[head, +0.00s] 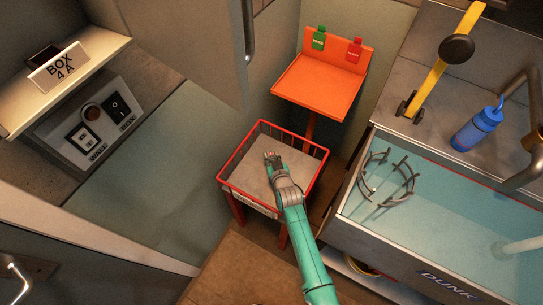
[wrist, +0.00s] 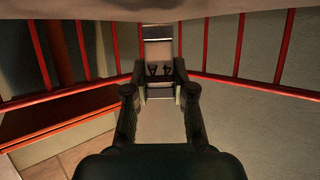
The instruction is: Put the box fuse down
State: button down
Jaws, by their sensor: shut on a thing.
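My gripper (head: 271,160) is over the red wire basket (head: 233,158), with its fingers pointing to the far side of it. In the wrist view my gripper (wrist: 160,72) is shut on a small pale block with a dark band, the box fuse (wrist: 157,49). Dark marks show on its near part. In the head view the fuse is mostly hidden or too small to make out. The basket's red bars (wrist: 224,45) surround the fingers in the wrist view. I cannot tell whether the fuse touches the basket's pale bottom.
An orange stand (head: 318,86) with a green and a red tag is behind the basket. A water-filled sink (head: 440,205) with a wire rack is at the right, with a blue bottle (head: 477,129) behind it. A switch panel (head: 92,118) and a "BOX 4 A" sign (head: 59,68) are at the left.

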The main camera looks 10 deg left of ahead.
jog(key=c, duration=1)
grip_release()
jog(key=shift+r, duration=0.2)
jog(key=shift+r, duration=0.3)
jog(key=shift+s+d+r, duration=0.1)
jog(key=shift+s+r, duration=0.15)
jog(key=shift+v, duration=3.45)
